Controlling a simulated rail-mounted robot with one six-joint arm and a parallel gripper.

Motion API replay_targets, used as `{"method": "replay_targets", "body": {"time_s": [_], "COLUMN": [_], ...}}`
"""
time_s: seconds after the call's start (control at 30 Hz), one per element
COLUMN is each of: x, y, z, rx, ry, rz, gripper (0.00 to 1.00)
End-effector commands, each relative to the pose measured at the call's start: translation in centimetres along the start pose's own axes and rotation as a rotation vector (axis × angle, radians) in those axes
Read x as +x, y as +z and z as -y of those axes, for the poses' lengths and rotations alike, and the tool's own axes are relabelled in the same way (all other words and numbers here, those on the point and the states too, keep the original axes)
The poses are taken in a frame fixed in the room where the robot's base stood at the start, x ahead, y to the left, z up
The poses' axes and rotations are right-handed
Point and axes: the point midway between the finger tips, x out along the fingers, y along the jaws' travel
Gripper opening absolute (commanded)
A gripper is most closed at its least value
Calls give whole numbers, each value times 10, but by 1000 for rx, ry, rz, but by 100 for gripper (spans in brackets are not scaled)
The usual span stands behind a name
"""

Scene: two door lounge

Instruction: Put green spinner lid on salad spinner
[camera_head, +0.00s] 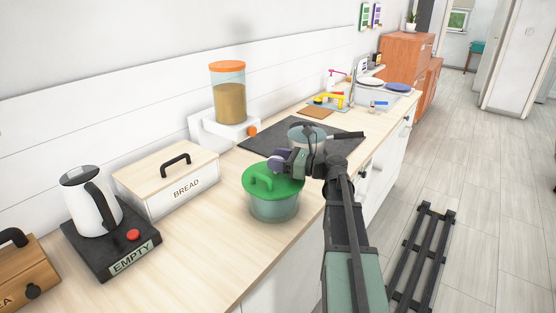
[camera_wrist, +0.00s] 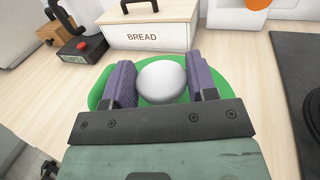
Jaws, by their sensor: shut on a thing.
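The green spinner lid (camera_head: 285,193) is at the top of the clear salad spinner (camera_head: 273,210) on the wooden counter. It looks roughly level and lined up with the bowl's rim; I cannot tell whether it is fully seated. My gripper (camera_head: 285,163) is over the lid, reaching in from the right. In the wrist view, the purple fingers of my gripper (camera_wrist: 162,82) are shut on a round white knob (camera_wrist: 162,80), with the green lid (camera_wrist: 98,93) showing around and below them. The bowl is hidden in the wrist view.
A bread box (camera_head: 165,178) stands left of the spinner, and a white kettle (camera_head: 92,203) on a dark base beyond it. A dark cooktop (camera_head: 262,140) with a pan (camera_head: 345,135) lies behind my gripper. The counter in front of the bread box is clear.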

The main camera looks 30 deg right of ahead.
Motion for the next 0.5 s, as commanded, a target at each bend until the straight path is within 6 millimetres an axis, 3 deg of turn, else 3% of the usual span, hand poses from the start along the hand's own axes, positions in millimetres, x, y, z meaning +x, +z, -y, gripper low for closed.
{"method": "replay_targets", "body": {"time_s": [0.33,0.4,0.5], "x": [0,0,0], "y": [-6,-7,-6], "z": [0,0,0], "rx": [0,0,0], "ry": [0,0,0], "rz": [0,0,0], "gripper": [11,0,0]}}
